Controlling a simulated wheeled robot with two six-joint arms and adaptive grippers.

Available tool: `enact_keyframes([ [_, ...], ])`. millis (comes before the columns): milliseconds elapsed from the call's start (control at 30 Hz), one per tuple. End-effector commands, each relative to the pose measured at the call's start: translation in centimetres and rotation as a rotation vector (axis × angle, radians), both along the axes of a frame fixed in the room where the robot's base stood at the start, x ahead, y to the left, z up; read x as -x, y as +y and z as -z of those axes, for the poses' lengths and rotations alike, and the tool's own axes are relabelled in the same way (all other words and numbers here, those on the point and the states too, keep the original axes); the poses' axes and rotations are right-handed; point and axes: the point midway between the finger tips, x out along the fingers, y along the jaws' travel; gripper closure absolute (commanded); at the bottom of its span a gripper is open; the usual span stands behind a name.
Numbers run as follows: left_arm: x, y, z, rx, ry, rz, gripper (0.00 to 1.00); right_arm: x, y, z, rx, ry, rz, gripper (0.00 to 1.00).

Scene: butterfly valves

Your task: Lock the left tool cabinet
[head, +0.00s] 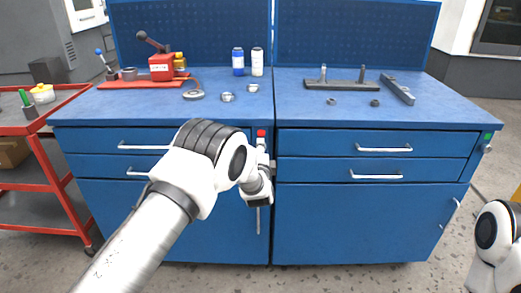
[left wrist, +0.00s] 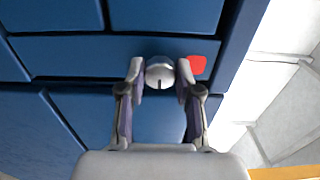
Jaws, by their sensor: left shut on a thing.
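The left tool cabinet (head: 105,200) is blue, with its drawers and door closed. A red mark (head: 261,133) sits at its upper right corner and also shows in the left wrist view (left wrist: 197,65). My left gripper (head: 262,145) is at this corner, just below the red mark. In the left wrist view its two fingertips (left wrist: 161,70) are shut on a round silver lock knob (left wrist: 159,75) with a dark slot.
The right cabinet (head: 370,225) stands beside it, with a green mark (head: 488,136) and a silver knob (head: 486,148). The blue worktop (head: 230,108) holds valve parts, bottles and a red press (head: 162,67). A red cart (head: 45,205) stands at the left.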

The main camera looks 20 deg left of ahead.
Motion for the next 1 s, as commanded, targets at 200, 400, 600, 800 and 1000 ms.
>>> enact_keyframes([
  [200, 0.0, 0.0, 0.0, -0.016, 0.006, 0.0, 1.0, 0.0, 0.0, 0.0, 0.0, 0.0, 0.0, 0.6],
  [400, 0.0, 0.0, 0.0, -0.016, 0.006, 0.0, 1.0, 0.0, 0.0, 0.0, 0.0, 0.0, 0.0, 0.6],
  [600, 0.0, 0.0, 0.0, -0.015, 0.005, 0.0, 0.41, 0.0, 0.0, 0.0, 0.0, 0.0, 0.0, 0.6],
  [800, 0.0, 0.0, 0.0, -0.014, 0.004, 0.0, 0.41, 0.0, 0.0, 0.0, 0.0, 0.0, 0.0, 0.6],
  [1000, 1.6, -0.5, 0.1, -0.015, 0.007, 0.0, 0.41, 0.0, 0.0, 0.0, 0.0, 0.0, 0.0, 0.6],
])
